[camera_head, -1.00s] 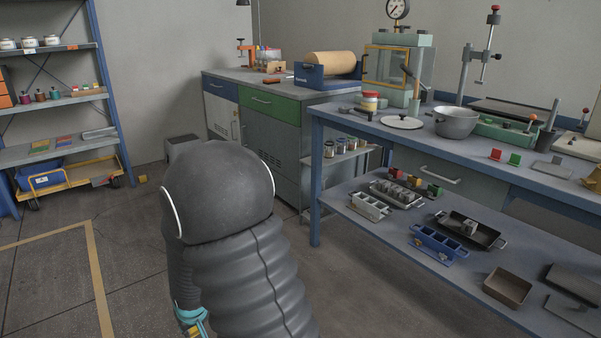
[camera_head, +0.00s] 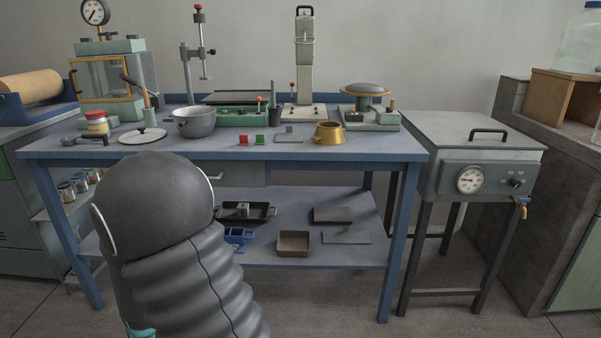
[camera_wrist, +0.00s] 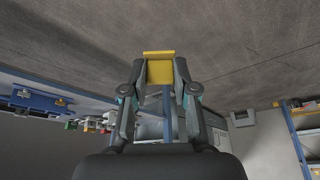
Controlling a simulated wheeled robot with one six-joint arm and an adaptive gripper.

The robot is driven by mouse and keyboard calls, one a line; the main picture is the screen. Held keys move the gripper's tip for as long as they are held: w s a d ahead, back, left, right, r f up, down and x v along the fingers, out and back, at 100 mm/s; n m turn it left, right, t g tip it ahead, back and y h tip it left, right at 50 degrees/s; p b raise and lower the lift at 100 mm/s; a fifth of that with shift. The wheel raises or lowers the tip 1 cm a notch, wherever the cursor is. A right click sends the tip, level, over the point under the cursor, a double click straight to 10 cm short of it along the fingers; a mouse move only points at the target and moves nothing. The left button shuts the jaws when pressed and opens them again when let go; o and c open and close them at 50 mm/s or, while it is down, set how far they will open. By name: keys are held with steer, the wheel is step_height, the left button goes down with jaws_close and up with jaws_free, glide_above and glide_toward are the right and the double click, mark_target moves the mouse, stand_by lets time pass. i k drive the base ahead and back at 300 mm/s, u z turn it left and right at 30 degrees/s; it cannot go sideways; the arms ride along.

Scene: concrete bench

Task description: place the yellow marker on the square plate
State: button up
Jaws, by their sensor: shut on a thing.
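The yellow marker (camera_wrist: 160,70) is a small yellow piece with a flat face and a projecting edge. In the wrist view my gripper (camera_wrist: 160,74) is shut on it, with one finger on each side. In the head view the marker and the fingertips are not visible. A small grey plate (camera_head: 288,137), which looks like the square plate, lies on the blue bench top (camera_head: 350,146), right of the red marker (camera_head: 244,140) and green marker (camera_head: 260,140). My gripper is well away from it.
A grey pot (camera_head: 194,123) and white lid (camera_head: 143,136) stand left of the markers. A brass pot (camera_head: 328,133) stands right of the plate. The lower shelf holds trays and flat plates (camera_head: 346,237). A grey heated cabinet (camera_head: 480,150) stands right of the bench.

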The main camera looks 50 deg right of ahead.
mark_target(288, 136)
steer(key=z, duration=1.7)
